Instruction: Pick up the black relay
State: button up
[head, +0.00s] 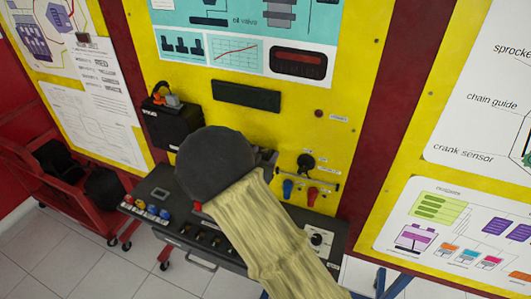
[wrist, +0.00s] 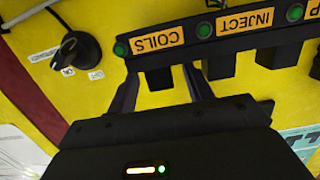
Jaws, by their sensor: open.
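Several black block-shaped relays hang from a black rail (wrist: 215,38) in the wrist view. One black relay (wrist: 158,79) is by the COILS label, another (wrist: 221,62) is by INJECT, and a third (wrist: 274,55) is farther right. My gripper (wrist: 160,70) is open, with one finger on each side of the relay by COILS. Whether the fingers touch it I cannot tell. The gripper body hides the lower part of the wrist view. In the head view my arm and round dark wrist hide the relays and fingers.
A black rotary switch (wrist: 76,50) sticks out of the yellow panel (head: 350,60). Below the panel is a dark shelf (head: 190,238) with coloured buttons. A black box (head: 172,127) is left of my wrist. Red and blue connectors (head: 312,195) are to the right.

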aim_at(267, 150)
jog(key=p+x, duration=0.1)
jog(key=x, duration=0.2)
jog(key=shift+w, duration=0.1)
dwell(0.3)
jog(key=c, duration=1.1)
jog(key=shift+o, duration=0.2)
jog(key=shift+r, duration=0.1)
jog(key=shift+r+b, duration=1.05)
jog(key=shift+r, duration=0.5)
jog(key=f+b+v, duration=0.2)
jog(key=b+v, duration=0.3)
jog(key=v, duration=1.3)
jog(key=shift+f, duration=0.3)
